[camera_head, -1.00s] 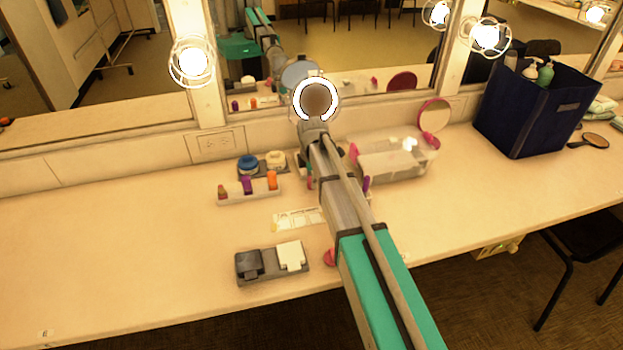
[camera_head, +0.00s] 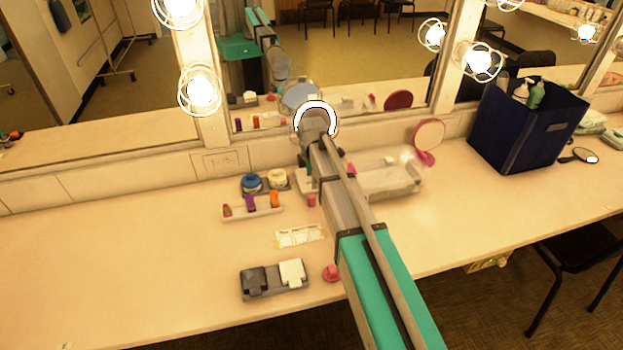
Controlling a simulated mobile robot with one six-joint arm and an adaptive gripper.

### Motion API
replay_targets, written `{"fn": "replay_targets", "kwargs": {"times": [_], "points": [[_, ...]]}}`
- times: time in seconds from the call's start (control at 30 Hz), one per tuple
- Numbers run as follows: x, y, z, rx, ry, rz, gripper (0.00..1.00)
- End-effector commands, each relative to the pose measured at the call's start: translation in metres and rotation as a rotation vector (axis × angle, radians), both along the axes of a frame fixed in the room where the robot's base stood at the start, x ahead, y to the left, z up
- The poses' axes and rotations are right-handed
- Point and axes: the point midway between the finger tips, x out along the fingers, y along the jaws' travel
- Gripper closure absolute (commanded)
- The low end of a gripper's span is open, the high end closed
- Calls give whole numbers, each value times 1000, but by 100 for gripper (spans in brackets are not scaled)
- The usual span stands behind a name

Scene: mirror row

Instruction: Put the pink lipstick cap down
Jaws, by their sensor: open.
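A pale rack (camera_head: 233,215) holds a brownish, a purple and an orange lipstick.
A blue jar (camera_head: 251,183) and a cream jar (camera_head: 277,179) stand behind the rack. A clear box (camera_head: 395,182), round pink mirror (camera_head: 428,135) and navy bin (camera_head: 525,125) stand right.

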Motion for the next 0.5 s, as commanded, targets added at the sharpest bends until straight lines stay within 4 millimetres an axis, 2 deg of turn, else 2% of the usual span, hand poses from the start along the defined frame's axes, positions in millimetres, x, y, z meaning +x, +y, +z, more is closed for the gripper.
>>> {"fn": "replay_targets", "kwargs": {"times": [0.03,0.2,0.5], "points": [[0,0,8,0,0,0,26],[0,0,18,0,0,0,26],[0,0,24,0,0,0,26]]}}
